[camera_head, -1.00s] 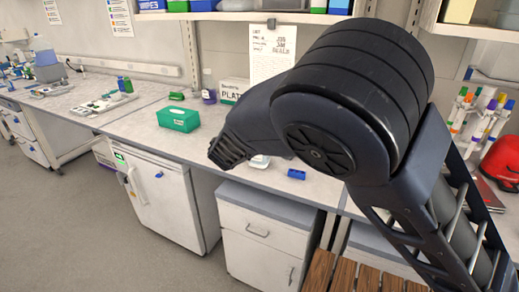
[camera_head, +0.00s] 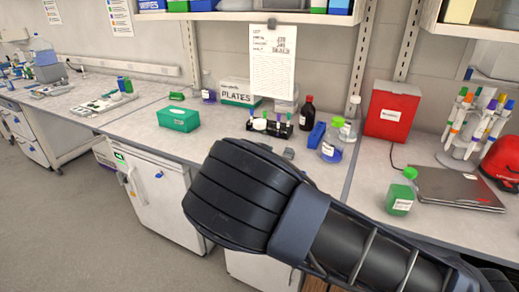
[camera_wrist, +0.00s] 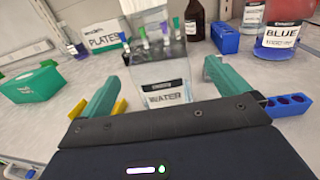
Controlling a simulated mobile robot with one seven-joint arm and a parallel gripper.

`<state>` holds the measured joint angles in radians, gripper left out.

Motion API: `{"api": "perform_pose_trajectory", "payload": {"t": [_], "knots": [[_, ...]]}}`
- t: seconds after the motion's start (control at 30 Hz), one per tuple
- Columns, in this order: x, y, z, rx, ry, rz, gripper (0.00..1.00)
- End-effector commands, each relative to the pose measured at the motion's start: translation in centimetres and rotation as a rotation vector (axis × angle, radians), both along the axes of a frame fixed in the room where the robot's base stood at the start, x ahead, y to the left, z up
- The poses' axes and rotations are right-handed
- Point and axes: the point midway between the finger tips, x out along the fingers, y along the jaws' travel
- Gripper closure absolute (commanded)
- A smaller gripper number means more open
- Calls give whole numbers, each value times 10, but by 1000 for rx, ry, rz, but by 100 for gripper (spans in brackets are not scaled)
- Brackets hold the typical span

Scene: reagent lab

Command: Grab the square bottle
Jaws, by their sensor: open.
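In the wrist view a clear, square-sided bottle (camera_wrist: 168,76) with a WATER label stands upright between the fingers of my gripper (camera_wrist: 160,80). The gripper is open, with one teal finger on each side of the bottle and gaps showing. Contact with the bottle cannot be made out. In the head view my arm hides the gripper and most of the space in front of it. A green square-shaped bottle (camera_head: 400,196) with a green cap stands at the right of the bench, well apart from the gripper.
A tube rack (camera_head: 270,126), a brown bottle (camera_head: 307,116) and a blue block (camera_head: 316,135) stand behind. A flask labelled BLUE (camera_wrist: 281,38) and a blue rack (camera_wrist: 288,105) are to the right. A green box (camera_head: 179,118) and a PLATES box (camera_head: 239,92) are to the left.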

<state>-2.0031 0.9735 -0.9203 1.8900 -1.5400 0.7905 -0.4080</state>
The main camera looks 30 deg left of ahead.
Motion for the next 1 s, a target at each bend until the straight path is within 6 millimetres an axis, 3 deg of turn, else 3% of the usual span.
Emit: {"api": "perform_pose_trajectory", "payload": {"t": [0.27, 0.6, 0.83, 1.0], "knots": [[19, 3, -1, -1, -1, -1, 0], [60, 9, -2, 0, 0, 0, 0], [61, 10, -2, 1, 1, 0, 0], [61, 10, -2, 0, 1, 0, 31]]}}
